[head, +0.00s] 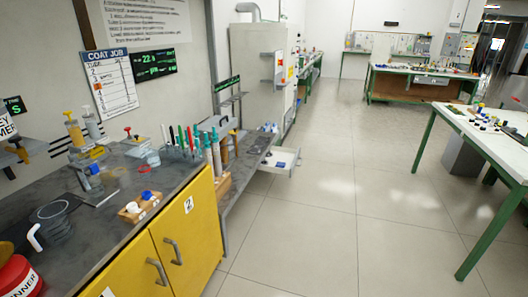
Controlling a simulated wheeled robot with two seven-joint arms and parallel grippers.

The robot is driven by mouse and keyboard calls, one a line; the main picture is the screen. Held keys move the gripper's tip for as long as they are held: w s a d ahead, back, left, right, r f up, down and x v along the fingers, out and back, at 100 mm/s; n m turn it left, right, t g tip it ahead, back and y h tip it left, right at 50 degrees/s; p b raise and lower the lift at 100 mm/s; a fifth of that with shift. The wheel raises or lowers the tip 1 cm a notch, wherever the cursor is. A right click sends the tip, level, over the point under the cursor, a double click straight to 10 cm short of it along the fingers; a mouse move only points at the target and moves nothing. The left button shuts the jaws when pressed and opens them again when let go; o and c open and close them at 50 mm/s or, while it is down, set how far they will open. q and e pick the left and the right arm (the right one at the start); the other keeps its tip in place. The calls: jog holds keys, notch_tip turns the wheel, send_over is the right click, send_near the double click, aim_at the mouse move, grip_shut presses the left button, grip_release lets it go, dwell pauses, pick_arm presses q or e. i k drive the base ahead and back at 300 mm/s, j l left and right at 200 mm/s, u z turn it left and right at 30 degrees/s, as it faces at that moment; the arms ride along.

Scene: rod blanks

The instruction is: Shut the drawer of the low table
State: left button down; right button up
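A low table (245,159) with a dark grey top stands beyond the yellow cabinet, along the left wall. A white drawer (290,160) sticks out from its right side near the far end, standing open over the floor. Small blue items (281,165) lie in the drawer, too small to make out. Neither of my grippers is in view.
The yellow cabinet (190,241) with a cluttered dark worktop stands at the near left. A white-topped table (480,130) with green legs is at the right. A large grey cabinet (253,70) stands behind the low table. The tiled floor between is clear.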

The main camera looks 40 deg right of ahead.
aim_at(290, 156)
jog(key=z, duration=1.5)
jog(key=i, duration=1.75)
